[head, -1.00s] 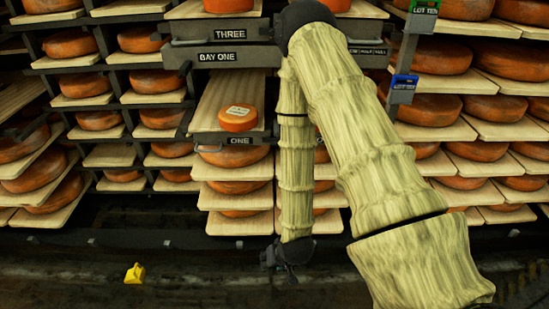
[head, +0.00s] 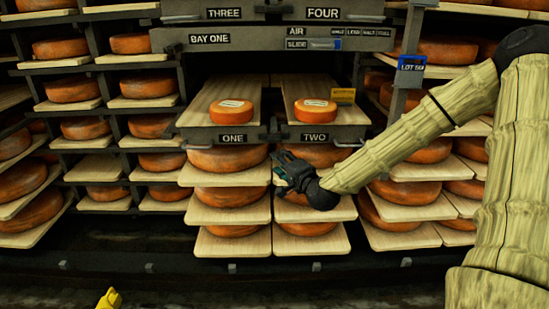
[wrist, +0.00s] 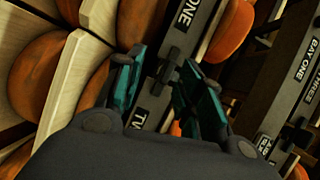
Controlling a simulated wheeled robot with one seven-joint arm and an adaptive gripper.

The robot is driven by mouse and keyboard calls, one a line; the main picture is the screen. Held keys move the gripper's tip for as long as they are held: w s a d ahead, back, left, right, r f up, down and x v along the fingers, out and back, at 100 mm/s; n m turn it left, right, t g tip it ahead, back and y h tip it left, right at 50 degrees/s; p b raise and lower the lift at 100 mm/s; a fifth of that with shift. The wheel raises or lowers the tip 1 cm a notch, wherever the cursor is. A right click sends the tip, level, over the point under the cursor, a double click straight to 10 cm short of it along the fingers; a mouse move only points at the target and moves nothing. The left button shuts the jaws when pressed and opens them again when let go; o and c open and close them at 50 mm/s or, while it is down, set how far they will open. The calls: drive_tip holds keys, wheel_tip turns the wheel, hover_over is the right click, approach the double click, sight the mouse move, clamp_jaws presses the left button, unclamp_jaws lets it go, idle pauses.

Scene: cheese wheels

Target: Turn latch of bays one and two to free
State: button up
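Bay one (head: 218,99) and bay two (head: 303,90) are side-by-side shelves, each with an orange cheese wheel bearing a pale label. A dark latch (head: 272,131) sits on the front rail between the ONE and TWO plates. My gripper (head: 280,166) is just below this rail in the head view, pointing left and up. In the wrist view my gripper (wrist: 160,65) has its two teal fingers apart. The dark cross-shaped latch (wrist: 171,69) shows between the fingertips, between the plates. I cannot tell whether either finger touches it.
More cheese wheels on boards (head: 231,196) stand below the bays. A BAY ONE beam (head: 255,39) crosses above, with an AIR slide panel (head: 325,44). A blue-tagged post (head: 410,75) stands right. A yellow object (head: 109,298) lies at the lower left.

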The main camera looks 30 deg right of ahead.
sight(275, 141)
drive_tip(key=w+d+b, duration=0.1)
drive_tip(key=w, duration=0.2)
drive_tip(key=w+d+r+m+t+b, duration=0.1)
drive_tip(key=w+b, duration=0.1)
drive_tip(key=w, duration=0.1)
drive_tip(key=w+d+m+b, duration=0.1)
drive_tip(key=w+d+b, duration=0.1)
drive_tip(key=w, duration=0.1)
drive_tip(key=shift+w+d+r+h, duration=0.1)
drive_tip(key=shift+w+r+h, duration=0.2)
drive_tip(key=shift+h, duration=0.1)
drive_tip(key=shift+w+d+r, duration=0.1)
drive_tip(key=shift+w, duration=0.65)
clamp_jaws()
